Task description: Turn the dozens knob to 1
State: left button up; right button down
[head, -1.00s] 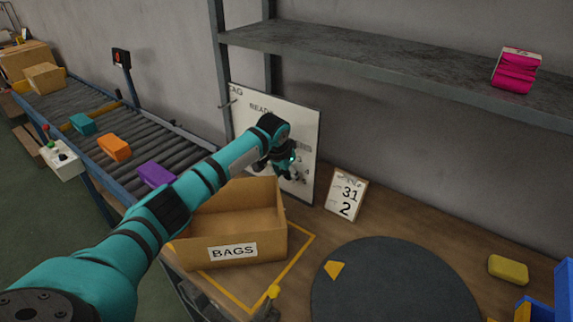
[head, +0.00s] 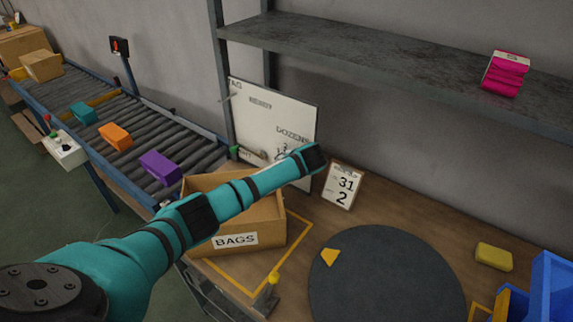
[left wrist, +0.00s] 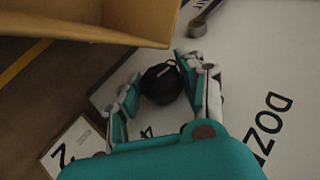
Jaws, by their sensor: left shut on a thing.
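The white board (head: 258,122) leans against the wall and bears the word DOZENS and some small digits. In the left wrist view a round black knob with a small light mark (left wrist: 161,84) sits on the board (left wrist: 245,75), close to the printed DOZENS. My left gripper (left wrist: 160,76) is shut on this knob, with one finger on each side. A digit 4 shows near the knob; the other digits are hidden there. In the head view my arm's end covers the gripper and the knob. My right gripper is in neither view.
The open BAGS box (head: 272,226) stands under my left arm, close to the board. A card reading 31 and 2 (head: 342,186) stands to the right of the board. A metal lever (left wrist: 204,18) is beyond the knob. A round dark mat (head: 385,280) lies on the table.

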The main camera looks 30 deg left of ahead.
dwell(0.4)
pick_arm(q)
jog(key=o, duration=1.2)
jog(key=shift+d, duration=0.1)
jog(key=v, duration=1.2)
jog(key=shift+d+f, duration=0.15)
